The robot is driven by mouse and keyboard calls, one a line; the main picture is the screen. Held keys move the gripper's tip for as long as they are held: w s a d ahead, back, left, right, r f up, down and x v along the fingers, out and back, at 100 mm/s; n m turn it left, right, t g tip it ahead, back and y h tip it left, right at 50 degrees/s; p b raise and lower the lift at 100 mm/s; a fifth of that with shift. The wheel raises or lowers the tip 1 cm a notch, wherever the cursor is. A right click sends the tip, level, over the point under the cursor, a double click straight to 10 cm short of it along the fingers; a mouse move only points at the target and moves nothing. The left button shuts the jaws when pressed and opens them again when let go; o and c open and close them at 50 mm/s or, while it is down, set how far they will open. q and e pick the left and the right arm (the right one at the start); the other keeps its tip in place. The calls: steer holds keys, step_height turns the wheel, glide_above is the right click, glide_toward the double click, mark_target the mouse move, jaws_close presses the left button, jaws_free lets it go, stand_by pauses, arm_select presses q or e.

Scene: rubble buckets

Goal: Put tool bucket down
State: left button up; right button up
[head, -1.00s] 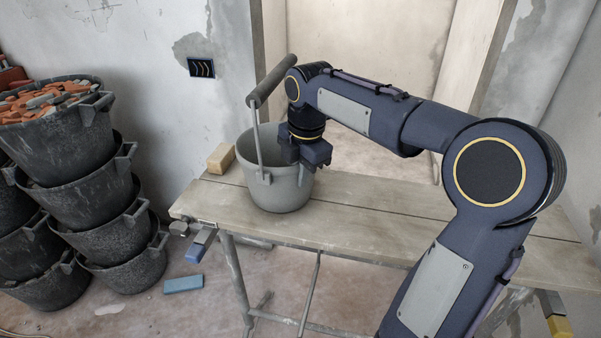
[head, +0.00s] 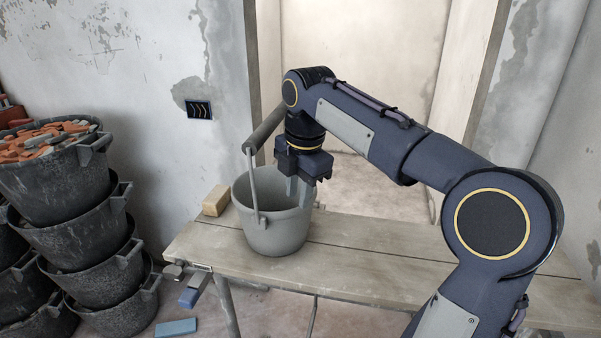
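The grey tool bucket (head: 265,228) stands upright on the wooden bench top. Its bail handle (head: 265,129) sticks up and ends in a thick grip, beside my gripper. My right gripper (head: 298,190) comes in from the right, pointing down over the right side of the bucket's opening. Its two pale fingers show apart near the right rim, with the gripper body raised above the rim. The inside of the bucket is partly hidden behind the gripper. My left gripper is not in view.
A tan block (head: 216,200) lies on the bench (head: 370,240) left of the bucket. Stacked black buckets (head: 85,220), the top one full of rubble, stand at the left. A blue block (head: 176,328) lies on the floor. The bench right of the bucket is clear beneath my arm.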

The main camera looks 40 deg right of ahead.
step_height(320, 180, up, 5)
steer(key=s+a+f+m+t+y, duration=0.1)
steer(key=s+a+f+m+t, duration=0.1)
steer(key=s+a+f+m, duration=0.4)
steer(key=s+a+f+m+t+y, duration=0.2)
steer(key=s+a+f+m, duration=0.4)
steer(key=s+f+m, duration=0.7)
steer(key=shift+s+a+m+y, duration=0.2)
steer(key=shift+a+m+y, duration=0.1)
steer(key=shift+m, duration=0.5)
